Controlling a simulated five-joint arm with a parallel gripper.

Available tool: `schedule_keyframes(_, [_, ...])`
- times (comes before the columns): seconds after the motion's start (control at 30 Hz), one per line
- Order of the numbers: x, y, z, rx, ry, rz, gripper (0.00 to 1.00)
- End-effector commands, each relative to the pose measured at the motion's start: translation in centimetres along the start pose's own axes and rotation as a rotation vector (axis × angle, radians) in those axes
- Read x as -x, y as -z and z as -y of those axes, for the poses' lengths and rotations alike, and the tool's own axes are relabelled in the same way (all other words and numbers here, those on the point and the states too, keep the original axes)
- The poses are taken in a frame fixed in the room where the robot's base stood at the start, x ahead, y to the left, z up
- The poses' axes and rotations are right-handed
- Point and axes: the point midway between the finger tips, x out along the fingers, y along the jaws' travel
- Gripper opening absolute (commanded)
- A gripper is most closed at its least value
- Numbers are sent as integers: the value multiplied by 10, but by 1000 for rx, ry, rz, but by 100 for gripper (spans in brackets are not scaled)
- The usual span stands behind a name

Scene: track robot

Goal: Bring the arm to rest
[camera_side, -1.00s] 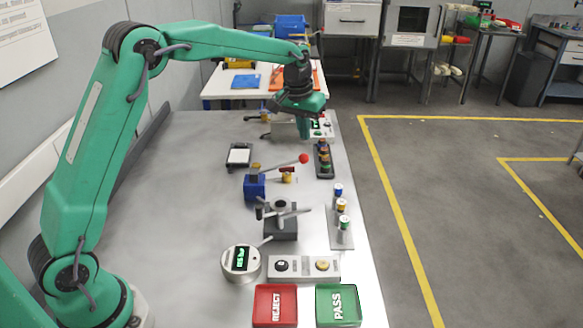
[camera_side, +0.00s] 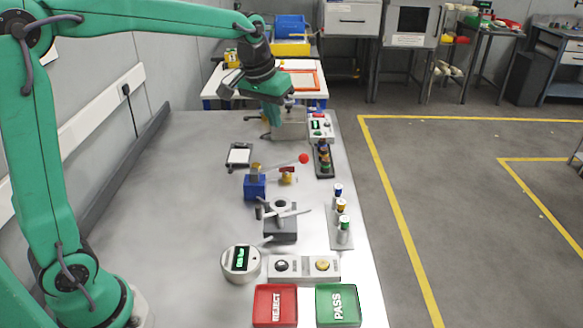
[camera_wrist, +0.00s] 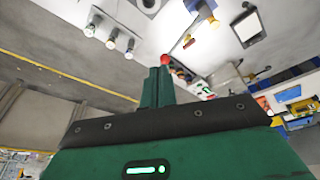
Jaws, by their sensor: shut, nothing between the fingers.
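My green arm reaches over the steel table from the left of the side view. My gripper (camera_side: 277,122) hangs over the far part of the table, pointing down, in front of a grey device there. Its green fingers are together with nothing between them. In the wrist view the closed fingers (camera_wrist: 158,78) point up the picture, apart from the table things behind them. The red ball end of a lever (camera_side: 303,158) stands to the right of and below the gripper in the side view; it also shows near the fingertips in the wrist view (camera_wrist: 166,60).
Below the gripper stand a blue lever press (camera_side: 255,187), a dark clamp fixture (camera_side: 281,231) and a round gauge (camera_side: 241,262). Red REJECT (camera_side: 275,306) and green PASS (camera_side: 338,306) trays lie at the front. Small cylinders stand on a right-hand rack (camera_side: 341,240). The table's left part is clear.

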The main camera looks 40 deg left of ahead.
Motion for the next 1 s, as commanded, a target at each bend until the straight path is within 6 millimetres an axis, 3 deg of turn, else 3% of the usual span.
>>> schedule_keyframes(0.1, [18,-23,2,-17,-4,-23,0])
schedule_keyframes(0.43, [50,-88,9,-66,-13,-79,0])
schedule_keyframes(0.73, [62,-150,16,-109,-19,-129,0])
schedule_keyframes(1.0, [59,-203,24,-147,-23,-172,0])
